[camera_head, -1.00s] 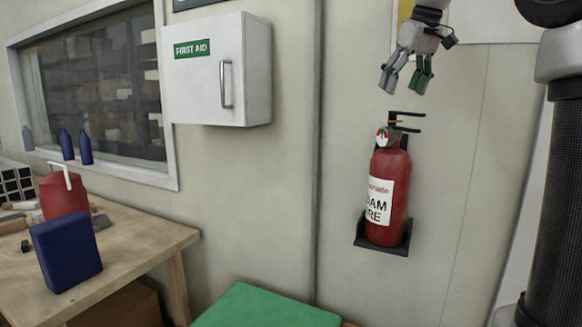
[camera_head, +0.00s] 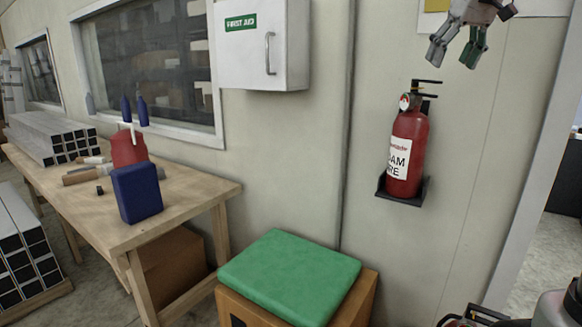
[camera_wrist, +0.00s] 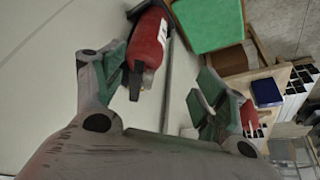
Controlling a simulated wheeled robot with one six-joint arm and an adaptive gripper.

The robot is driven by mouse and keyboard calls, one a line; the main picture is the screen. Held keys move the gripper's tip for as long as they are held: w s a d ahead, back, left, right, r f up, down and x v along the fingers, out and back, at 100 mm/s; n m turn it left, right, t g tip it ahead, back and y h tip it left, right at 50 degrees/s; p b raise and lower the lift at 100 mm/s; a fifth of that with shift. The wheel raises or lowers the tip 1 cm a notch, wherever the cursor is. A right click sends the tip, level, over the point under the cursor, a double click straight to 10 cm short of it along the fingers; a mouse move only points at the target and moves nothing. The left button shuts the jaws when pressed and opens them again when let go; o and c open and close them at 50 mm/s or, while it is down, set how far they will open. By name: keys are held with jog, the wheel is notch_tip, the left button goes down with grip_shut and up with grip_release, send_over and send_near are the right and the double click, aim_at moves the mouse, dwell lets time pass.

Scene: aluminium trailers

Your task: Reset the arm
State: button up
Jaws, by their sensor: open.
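My gripper (camera_head: 453,52) is at the top right of the head view, its fingers pointing down and spread apart with nothing between them. It hangs above the red fire extinguisher (camera_head: 408,152), which stands on a dark wall bracket (camera_head: 402,197). In the wrist view my gripper (camera_wrist: 172,98) also shows open, with green pads on its fingers. The extinguisher (camera_wrist: 148,40) there lies beyond the left finger, which overlaps it in the picture.
A white first aid cabinet (camera_head: 290,50) hangs on the wall. A wooden workbench (camera_head: 195,195) at left bears a blue box (camera_head: 137,193), a red container (camera_head: 128,150) and metal profiles (camera_head: 45,135). A green-topped box (camera_head: 290,275) stands below. A doorway is at right.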

jog(key=s+f+m, duration=0.1)
jog(key=s+f, duration=0.6)
jog(key=f, duration=0.5)
jog(key=s+f, duration=0.7)
jog(key=s, duration=0.3)
jog(key=s+f, duration=0.7)
jog(key=s, duration=0.3)
jog(key=shift+s+a+f+m+g+h, duration=0.2)
jog(key=shift+s+f+m+g+h, duration=0.1)
jog(key=shift+h, duration=0.1)
